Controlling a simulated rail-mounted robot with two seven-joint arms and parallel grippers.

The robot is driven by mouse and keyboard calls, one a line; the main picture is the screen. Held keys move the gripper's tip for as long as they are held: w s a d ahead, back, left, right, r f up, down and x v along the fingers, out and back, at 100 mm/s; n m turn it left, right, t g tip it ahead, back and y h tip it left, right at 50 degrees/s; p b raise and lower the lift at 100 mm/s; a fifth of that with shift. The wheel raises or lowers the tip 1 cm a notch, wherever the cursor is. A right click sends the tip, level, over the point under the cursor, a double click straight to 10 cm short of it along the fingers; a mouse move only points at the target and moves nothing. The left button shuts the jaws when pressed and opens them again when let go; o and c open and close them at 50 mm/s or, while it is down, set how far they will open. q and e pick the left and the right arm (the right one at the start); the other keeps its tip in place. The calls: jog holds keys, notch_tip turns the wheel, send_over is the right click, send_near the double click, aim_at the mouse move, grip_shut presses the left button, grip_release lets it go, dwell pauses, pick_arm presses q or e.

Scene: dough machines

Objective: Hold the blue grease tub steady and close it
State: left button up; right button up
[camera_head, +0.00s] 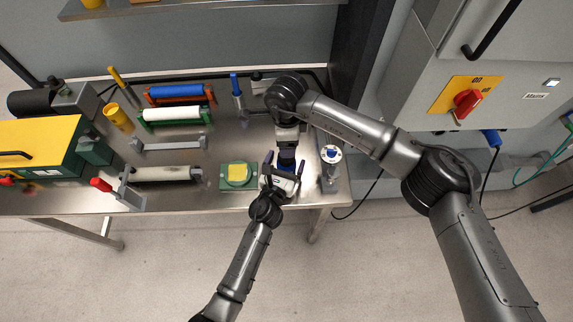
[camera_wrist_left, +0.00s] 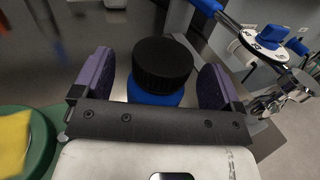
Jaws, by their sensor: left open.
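The blue grease tub (camera_wrist_left: 155,98) stands upright on the steel table between the purple fingers of my left gripper (camera_wrist_left: 158,82) in the left wrist view. A black ribbed lid (camera_wrist_left: 162,62) sits on top of it; I cannot tell how tightly it is seated. My left gripper is open, with a finger on each side of the tub and gaps visible. In the head view my left gripper (camera_head: 284,170) reaches in from the front. My right gripper (camera_head: 287,150) points down over the same spot from behind. Its fingertips are hard to make out, and the tub is mostly hidden there.
A green base with a yellow top (camera_head: 239,174) is just left of the tub. A metal stand with a white disc (camera_head: 331,155) is close on the right, near the table's edge. Rollers in stands (camera_head: 176,115) and a yellow-topped machine (camera_head: 40,145) fill the left side.

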pick_arm(q)
jog(key=shift+c, duration=0.4)
jog(key=c, duration=1.5)
grip_shut()
pick_arm(e)
jog(key=shift+m, duration=2.3)
jog(key=shift+f, duration=0.1)
jog(key=shift+f, duration=3.9)
jog(key=shift+c, duration=0.5)
